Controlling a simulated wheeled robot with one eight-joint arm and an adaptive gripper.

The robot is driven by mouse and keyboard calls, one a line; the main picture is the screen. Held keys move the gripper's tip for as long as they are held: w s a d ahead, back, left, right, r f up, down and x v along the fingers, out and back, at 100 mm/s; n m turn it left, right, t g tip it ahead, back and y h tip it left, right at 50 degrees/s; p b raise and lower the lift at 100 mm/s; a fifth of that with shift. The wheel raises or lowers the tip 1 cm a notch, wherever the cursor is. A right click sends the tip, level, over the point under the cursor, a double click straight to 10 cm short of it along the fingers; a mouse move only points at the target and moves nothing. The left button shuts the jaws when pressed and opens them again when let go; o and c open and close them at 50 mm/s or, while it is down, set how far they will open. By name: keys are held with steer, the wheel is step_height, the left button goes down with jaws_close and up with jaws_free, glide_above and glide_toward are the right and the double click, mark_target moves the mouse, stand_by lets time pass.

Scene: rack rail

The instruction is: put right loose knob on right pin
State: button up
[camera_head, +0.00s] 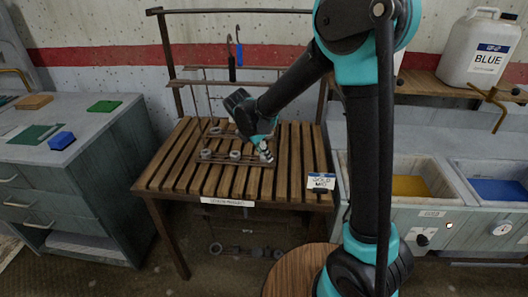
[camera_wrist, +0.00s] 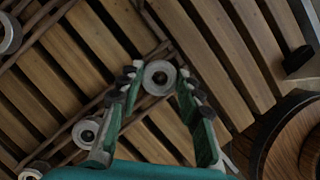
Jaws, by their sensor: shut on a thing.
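My gripper (camera_head: 266,152) is low over the right part of the slatted table. In the wrist view its green fingers (camera_wrist: 158,85) are shut on a round grey knob (camera_wrist: 160,77) with a dark central hole. In that view the knob lies over the corner of a dark rail frame (camera_wrist: 135,112); whether it touches the frame or sits on a pin is not clear. Other grey ring knobs show along the rail, one (camera_wrist: 87,132) lower left and one (camera_wrist: 10,35) at the left edge. In the head view another knob (camera_head: 235,155) sits left of my gripper. The right pin cannot be made out.
The slatted wooden table (camera_head: 165,170) has thin upright rods (camera_head: 208,95) at its back left. A label card (camera_head: 319,182) stands at its right front. A grey cabinet (camera_head: 75,170) is left, and sink basins (camera_head: 402,165) are right. A round wooden top (camera_head: 295,270) is in front.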

steer(key=shift+f, duration=0.1)
stand_by(0.3)
steer(key=o, duration=1.2)
